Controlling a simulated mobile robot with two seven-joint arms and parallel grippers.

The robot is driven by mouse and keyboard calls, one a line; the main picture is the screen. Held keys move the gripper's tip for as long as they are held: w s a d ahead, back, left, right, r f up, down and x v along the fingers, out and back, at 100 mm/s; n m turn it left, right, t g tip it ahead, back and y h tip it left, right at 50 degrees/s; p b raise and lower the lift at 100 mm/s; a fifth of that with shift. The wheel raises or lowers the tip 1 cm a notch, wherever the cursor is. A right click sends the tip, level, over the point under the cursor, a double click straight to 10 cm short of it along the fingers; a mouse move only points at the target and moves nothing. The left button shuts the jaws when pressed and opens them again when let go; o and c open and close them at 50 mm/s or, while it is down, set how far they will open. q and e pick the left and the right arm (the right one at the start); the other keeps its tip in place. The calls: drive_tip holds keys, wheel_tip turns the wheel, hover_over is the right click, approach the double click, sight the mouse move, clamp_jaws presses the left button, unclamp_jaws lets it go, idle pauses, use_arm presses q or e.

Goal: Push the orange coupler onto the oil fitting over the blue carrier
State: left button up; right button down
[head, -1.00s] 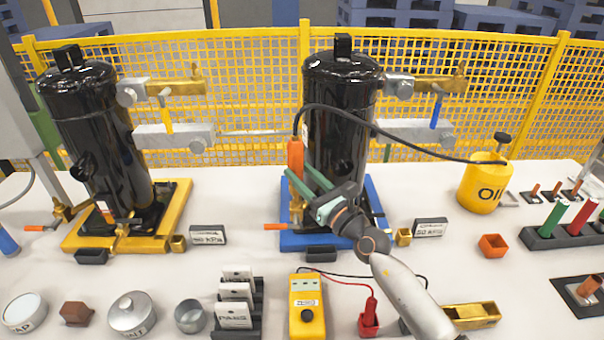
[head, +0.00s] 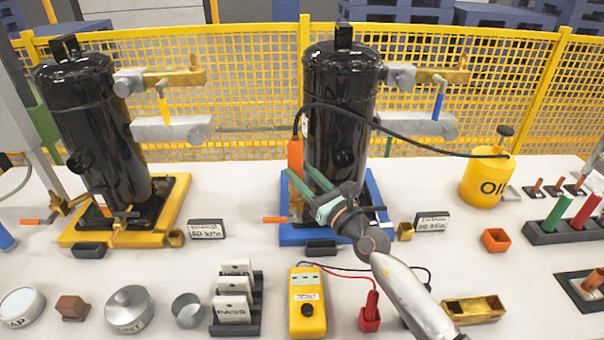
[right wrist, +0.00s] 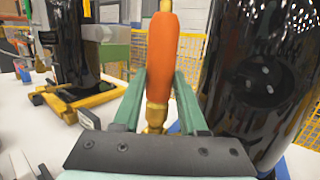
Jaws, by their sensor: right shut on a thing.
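The orange coupler (head: 296,158) stands upright left of the right black compressor (head: 338,110), over the blue carrier (head: 287,238). A black hose rises from its top. My right gripper (head: 297,170) is shut on the coupler, a green finger on each side. In the right wrist view the coupler (right wrist: 161,58) is between the fingers (right wrist: 160,80), with the brass fitting (right wrist: 155,112) directly below it. They look in line and touching or nearly so; I cannot tell whether the coupler is fully seated. My left gripper is not in view.
The black hose (head: 420,146) arcs from the coupler to the yellow oil can (head: 487,180). An orange-handled valve (head: 275,219) sits low beside the fitting. A second compressor (head: 95,130) stands on a yellow carrier (head: 175,205). A yellow tester (head: 307,312) lies in front.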

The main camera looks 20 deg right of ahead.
drive_tip(key=shift+f+b, duration=0.3)
drive_tip(key=shift+f, duration=0.05)
drive_tip(key=shift+c, duration=1.9)
unclamp_jaws()
drive_tip(key=shift+s+d+f, duration=0.1)
drive_tip(key=shift+s+f, duration=0.05)
drive_tip(key=shift+s, duration=0.2)
drive_tip(key=b+v, duration=0.1)
drive_tip(key=v, duration=1)
drive_tip(key=shift+s, duration=0.4)
drive_tip(key=shift+d, duration=0.15)
